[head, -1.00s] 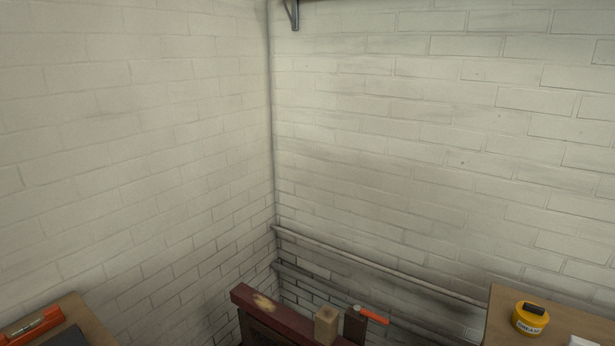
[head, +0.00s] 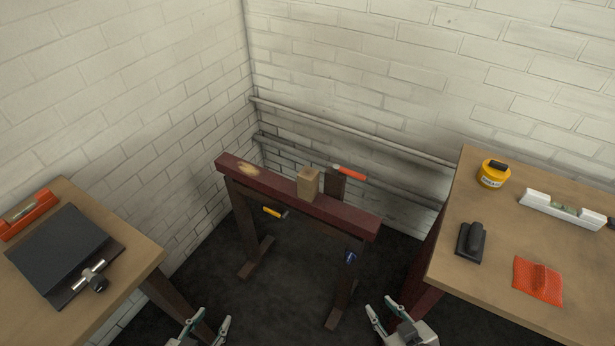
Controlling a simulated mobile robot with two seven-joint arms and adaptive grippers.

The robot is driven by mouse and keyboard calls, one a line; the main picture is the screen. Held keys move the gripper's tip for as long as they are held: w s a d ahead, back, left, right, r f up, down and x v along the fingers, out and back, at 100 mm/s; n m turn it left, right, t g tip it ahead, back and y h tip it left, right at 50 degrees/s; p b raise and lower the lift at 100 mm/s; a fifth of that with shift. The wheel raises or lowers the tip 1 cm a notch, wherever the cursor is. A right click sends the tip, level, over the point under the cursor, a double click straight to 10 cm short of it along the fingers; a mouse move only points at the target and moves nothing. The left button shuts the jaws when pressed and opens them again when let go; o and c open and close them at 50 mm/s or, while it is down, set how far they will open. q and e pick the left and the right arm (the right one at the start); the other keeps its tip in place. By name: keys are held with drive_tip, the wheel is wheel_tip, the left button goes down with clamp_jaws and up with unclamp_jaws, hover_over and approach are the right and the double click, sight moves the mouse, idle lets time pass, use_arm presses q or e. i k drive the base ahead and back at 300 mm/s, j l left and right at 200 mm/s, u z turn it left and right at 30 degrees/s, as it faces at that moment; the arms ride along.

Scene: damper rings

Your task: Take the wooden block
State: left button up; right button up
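The wooden block (head: 308,184) is a small light-brown block. It stands upright on the dark red beam of a sawhorse (head: 347,217) in the middle of the head view. My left gripper (head: 209,326) is at the bottom edge, left of centre, with its fingers apart and nothing seen between them. My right gripper (head: 382,314) is at the bottom edge, right of centre, also with fingers apart and empty. Both grippers are well short of the block and apart from it.
A tool with an orange handle (head: 349,172) is right behind the block. A yellow-handled tool (head: 273,211) hangs below the beam. A left table (head: 140,262) holds a dark plate and a red level. A right table (head: 450,215) holds a yellow tin (head: 493,174) and other items. Brick walls close the corner.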

sight(308, 176)
drive_tip(key=j+z, duration=0.1)
drive_tip(key=z, duration=0.3)
drive_tip(key=j+z, duration=0.1)
drive_tip(key=z, duration=0.3)
drive_tip(key=j+z, duration=0.1)
drive_tip(key=z, duration=0.7)
drive_tip(key=k+j, duration=0.2)
drive_tip(key=j, duration=0.1)
